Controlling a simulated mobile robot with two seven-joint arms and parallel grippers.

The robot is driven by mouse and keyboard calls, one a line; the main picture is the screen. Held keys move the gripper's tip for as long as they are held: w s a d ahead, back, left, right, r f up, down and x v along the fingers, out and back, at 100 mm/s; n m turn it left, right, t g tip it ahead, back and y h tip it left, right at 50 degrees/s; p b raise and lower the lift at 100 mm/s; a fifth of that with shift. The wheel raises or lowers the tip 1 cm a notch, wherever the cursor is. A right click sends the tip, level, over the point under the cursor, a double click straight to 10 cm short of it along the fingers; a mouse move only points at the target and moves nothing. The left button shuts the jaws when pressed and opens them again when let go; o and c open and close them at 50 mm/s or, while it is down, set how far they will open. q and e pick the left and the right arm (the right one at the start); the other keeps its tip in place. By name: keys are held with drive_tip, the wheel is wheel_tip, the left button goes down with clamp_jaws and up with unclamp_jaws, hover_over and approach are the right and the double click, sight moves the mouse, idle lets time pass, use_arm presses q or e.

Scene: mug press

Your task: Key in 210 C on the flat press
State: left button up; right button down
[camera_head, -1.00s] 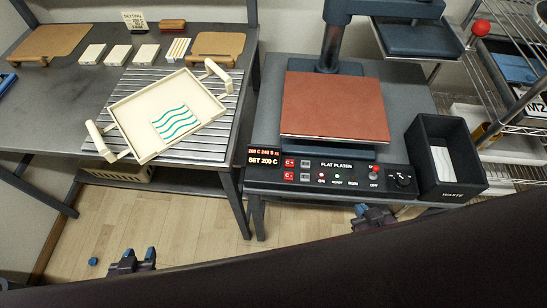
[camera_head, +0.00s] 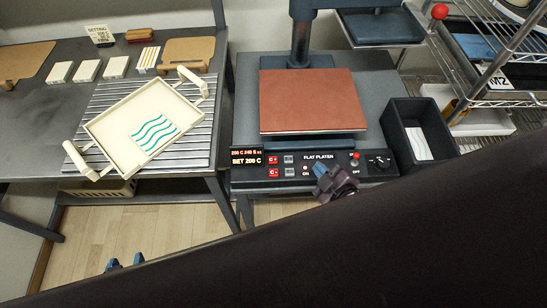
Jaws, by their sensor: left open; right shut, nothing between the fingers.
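The flat press stands at the middle right, with a brown-red platen (camera_head: 312,98) and a dark control panel (camera_head: 377,172) along its front. The display (camera_head: 246,157) at the panel's left reads "SET 200 C" on its lower line; the upper line is too small to read surely. Red and grey keys (camera_head: 273,166) sit right of the display. My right gripper (camera_head: 322,170) is shut and empty, over the panel's lower middle, and it hides part of the labels there. Whether it touches the panel I cannot tell.
A cream tray (camera_head: 101,121) with a wavy teal print lies on the slatted left table. A setting card (camera_head: 101,35) stands behind it. A black waste bin (camera_head: 396,121) is right of the press. A wire shelf (camera_head: 500,90) stands far right.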

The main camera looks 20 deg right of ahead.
drive_tip(key=w+a+r+n+t+y+p, duration=0.15)
drive_tip(key=w+a+r+n+y, duration=0.45)
drive_tip(key=n, duration=0.7)
drive_tip(key=n+g+p, duration=0.4)
drive_tip(key=n+g, duration=0.7)
drive_tip(key=n, duration=2.2)
hover_over(273, 160)
drive_tip(key=shift+s+f, duration=0.2)
drive_tip(key=shift+f, duration=0.35)
wheel_tip(273, 160, down, 7)
drive_tip(key=b, duration=0.5)
drive_tip(key=shift+s+r, duration=0.1)
drive_tip(key=shift+r, duration=0.05)
drive_tip(key=shift+f+b, duration=0.6)
drive_tip(key=shift+f, duration=0.35)
